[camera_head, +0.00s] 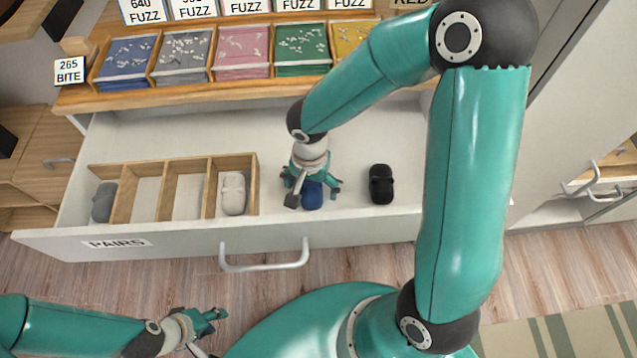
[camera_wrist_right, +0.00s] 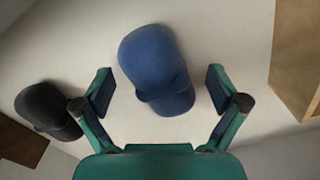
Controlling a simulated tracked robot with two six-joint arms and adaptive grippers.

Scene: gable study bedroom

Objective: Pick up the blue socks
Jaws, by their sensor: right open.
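The blue socks (camera_head: 312,195), a rolled pair, lie on the white floor of the open drawer, partly hidden by my right gripper in the head view. In the right wrist view the blue socks (camera_wrist_right: 156,70) lie whole, ahead of and between the two fingers. My right gripper (camera_head: 312,187) points down over them; in the wrist view it is open (camera_wrist_right: 160,92), with a gap on both sides of the socks. My left gripper (camera_head: 212,330) is low at the left, in front of the drawer and away from the socks; whether its fingers are apart is unclear.
Black socks (camera_head: 381,184) lie right of the blue ones. A wooden divider (camera_head: 209,190) at the left holds grey socks (camera_head: 104,202) and white socks (camera_head: 233,193), with two empty compartments between. The drawer front (camera_head: 180,243) has a handle (camera_head: 264,262).

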